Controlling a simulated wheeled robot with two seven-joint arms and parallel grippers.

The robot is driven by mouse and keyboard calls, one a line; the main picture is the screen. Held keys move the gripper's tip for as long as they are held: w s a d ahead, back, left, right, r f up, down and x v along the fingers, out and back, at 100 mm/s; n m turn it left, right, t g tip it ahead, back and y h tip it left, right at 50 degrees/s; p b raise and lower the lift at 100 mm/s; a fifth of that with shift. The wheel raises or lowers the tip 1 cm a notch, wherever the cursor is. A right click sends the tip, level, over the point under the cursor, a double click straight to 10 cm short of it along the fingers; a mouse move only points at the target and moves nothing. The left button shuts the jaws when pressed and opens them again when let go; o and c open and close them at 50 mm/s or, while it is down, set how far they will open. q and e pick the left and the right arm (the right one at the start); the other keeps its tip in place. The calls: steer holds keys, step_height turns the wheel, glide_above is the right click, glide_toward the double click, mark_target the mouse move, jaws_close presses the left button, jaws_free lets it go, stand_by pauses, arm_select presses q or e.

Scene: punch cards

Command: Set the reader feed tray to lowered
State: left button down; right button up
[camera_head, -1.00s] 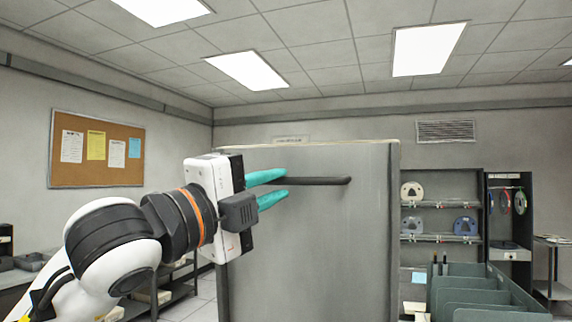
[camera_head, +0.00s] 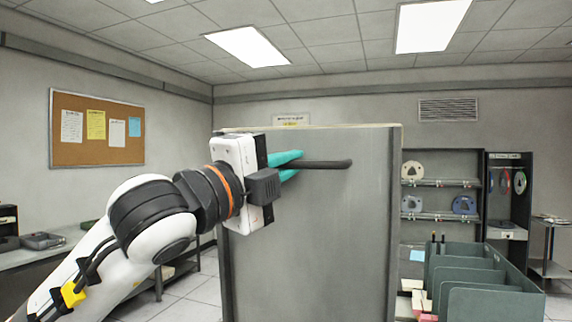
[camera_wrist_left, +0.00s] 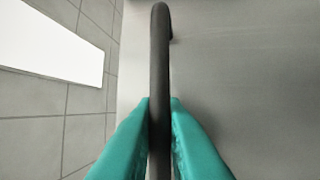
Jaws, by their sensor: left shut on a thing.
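A large flat grey upright panel (camera_head: 315,240), which looks like the raised reader feed tray, stands in the middle of the head view. A dark bar handle (camera_head: 330,164) runs across its upper part, and its right end is clear of my fingers. My left gripper (camera_head: 296,164) has its teal fingers shut on the left part of the handle. In the left wrist view the fingers (camera_wrist_left: 160,102) press the bar (camera_wrist_left: 159,50) from both sides, and the bar runs on and curves at its far end. The panel's back is hidden. My right gripper is not in view.
A dark green divided rack (camera_head: 480,300) stands at the lower right, beside the panel. Shelves with reels (camera_head: 412,172) stand behind it. A bench (camera_head: 60,252) with a dark device (camera_head: 42,240) is at the left. Open floor (camera_head: 190,290) shows left of the panel.

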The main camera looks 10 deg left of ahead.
arm_select(q)
steer(key=w+d+f+g+p, duration=0.1)
steer(key=w+d+p, duration=0.2)
steer(key=w, duration=1.1)
steer(key=w+d+f+n+g+y+p, duration=0.1)
steer(key=w+d+f+p, duration=0.1)
steer(key=w+p, duration=0.8)
steer(key=w+d, duration=0.1)
steer(key=w, duration=0.4)
steer(key=shift+w, duration=0.25)
steer(key=shift+f, duration=0.15)
